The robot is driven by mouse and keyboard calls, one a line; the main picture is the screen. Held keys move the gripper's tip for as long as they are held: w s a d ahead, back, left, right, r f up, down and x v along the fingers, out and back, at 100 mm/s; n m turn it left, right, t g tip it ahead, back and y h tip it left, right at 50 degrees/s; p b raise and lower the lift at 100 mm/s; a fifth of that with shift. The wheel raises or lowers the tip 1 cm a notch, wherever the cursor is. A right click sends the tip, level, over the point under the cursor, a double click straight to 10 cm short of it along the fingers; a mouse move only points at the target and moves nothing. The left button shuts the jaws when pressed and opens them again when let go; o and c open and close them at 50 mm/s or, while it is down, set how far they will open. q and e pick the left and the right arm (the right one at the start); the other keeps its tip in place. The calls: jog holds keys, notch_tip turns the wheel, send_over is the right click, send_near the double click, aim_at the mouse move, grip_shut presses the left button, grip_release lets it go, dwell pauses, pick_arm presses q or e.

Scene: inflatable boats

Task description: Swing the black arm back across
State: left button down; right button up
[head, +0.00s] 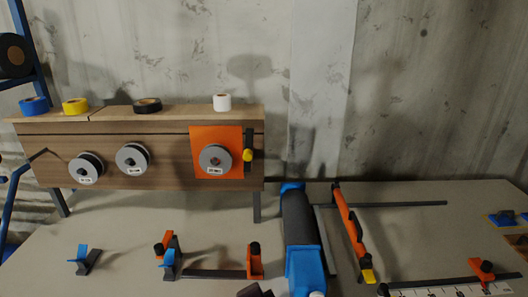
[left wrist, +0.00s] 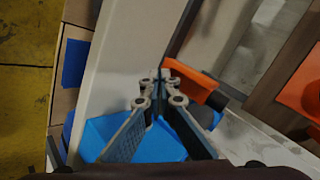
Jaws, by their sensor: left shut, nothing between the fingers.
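A short black arm (head: 248,139) with a yellow knob (head: 247,155) stands upright at the right edge of an orange plate (head: 203,135) on the wooden panel. It is beside a grey spool (head: 215,159) mounted on the plate, not across it. I take this as the task's black arm. My left gripper (left wrist: 160,76) is shut and empty in the left wrist view. An orange and black part (left wrist: 192,84) shows just beyond its fingertips; whether they touch is unclear. I cannot pick out the left gripper in the head view. My right gripper is not in view.
The wooden panel (head: 60,143) carries two more spools and several tape rolls on top. Clamps (head: 255,262), a dark blue-ended cylinder (head: 298,220) and an orange bar (head: 347,222) lie on the grey table (head: 120,225). The table's back right is mostly clear.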

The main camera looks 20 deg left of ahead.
aim_at(248, 153)
pick_arm(q)
jog(key=w+d+r+m+t+y, duration=0.1)
jog(key=w+r, duration=0.3)
jog(key=r, duration=0.7)
jog(key=w+d+r+m+t+y, duration=0.1)
jog(key=w+d+r+t+y, duration=0.1)
jog(key=r, duration=0.9)
jog(key=w+d+r+m+t+y, duration=0.2)
jog(key=w+r+t, duration=0.2)
jog(key=r, duration=0.8)
jog(key=shift+w+d, duration=0.15)
jog(key=shift+w, duration=0.95)
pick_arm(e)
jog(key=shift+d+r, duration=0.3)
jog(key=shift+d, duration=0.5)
pick_arm(q)
jog(key=w+a+p, duration=0.7)
jog(key=a, duration=0.2)
jog(key=shift+w+r, duration=0.25)
jog(key=shift+r, duration=0.05)
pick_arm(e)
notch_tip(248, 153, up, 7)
pick_arm(q)
jog(key=shift+w+d+f, duration=0.1)
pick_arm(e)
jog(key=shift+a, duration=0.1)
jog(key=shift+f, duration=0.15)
